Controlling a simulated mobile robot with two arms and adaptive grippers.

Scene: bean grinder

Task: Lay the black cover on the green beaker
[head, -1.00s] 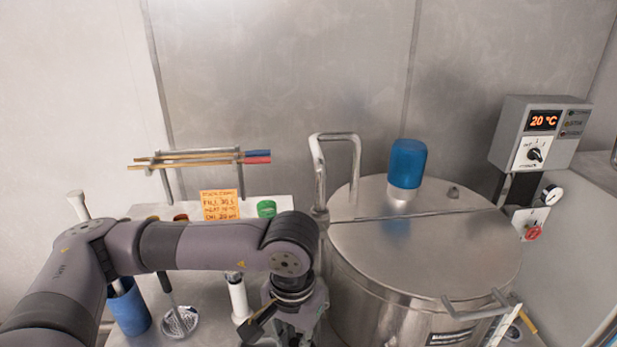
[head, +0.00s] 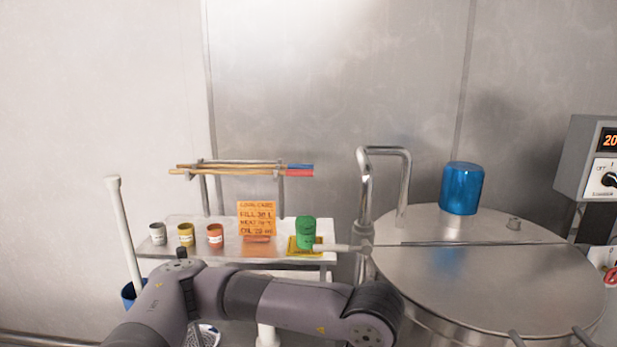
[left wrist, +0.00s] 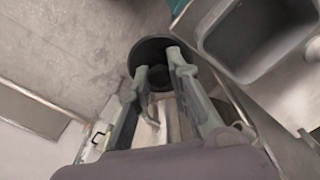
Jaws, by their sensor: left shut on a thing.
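The green beaker (head: 305,232) stands upright on a yellow label or mat at the right end of a small metal shelf. No cover shows on top of it. In the left wrist view, my left gripper (left wrist: 159,68) is shut on the black cover (left wrist: 150,47), a round dark disc with its knob seemingly between the fingertips. The fingers hide part of the cover. In the head view, my left arm crosses below the shelf, and its gripper is out of the picture. My right gripper is not in view.
A rack with rods (head: 240,170) rises behind. Right of the beaker are a bent metal pipe (head: 364,190) and a big steel vessel (head: 480,285).

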